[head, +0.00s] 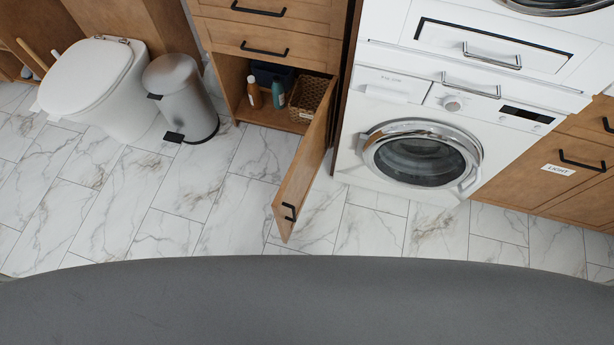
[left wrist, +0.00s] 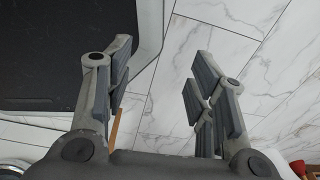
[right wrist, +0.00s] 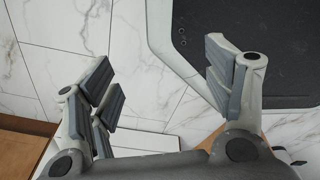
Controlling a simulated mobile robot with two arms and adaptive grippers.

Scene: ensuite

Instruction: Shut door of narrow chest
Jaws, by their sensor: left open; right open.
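The narrow chest (head: 225,40) is wooden, with drawers above and an open compartment below, at top centre of the head view. Its door (head: 306,165) is hinged on the right side and stands wide open, swung out toward me over the floor. A black handle (head: 289,212) is near the door's free edge. My left gripper (left wrist: 165,55) is open and empty above the marble floor. My right gripper (right wrist: 160,60) is open and empty, also above the floor. Neither gripper shows in the head view, and neither touches the door in the wrist views.
The compartment holds a brown bottle (head: 254,93), a blue-green bottle (head: 278,94) and a wicker basket (head: 308,97). A washing machine (head: 350,150) stands right of the chest. A pedal bin (head: 190,105) and a toilet (head: 85,85) stand left. The floor left of the door is clear.

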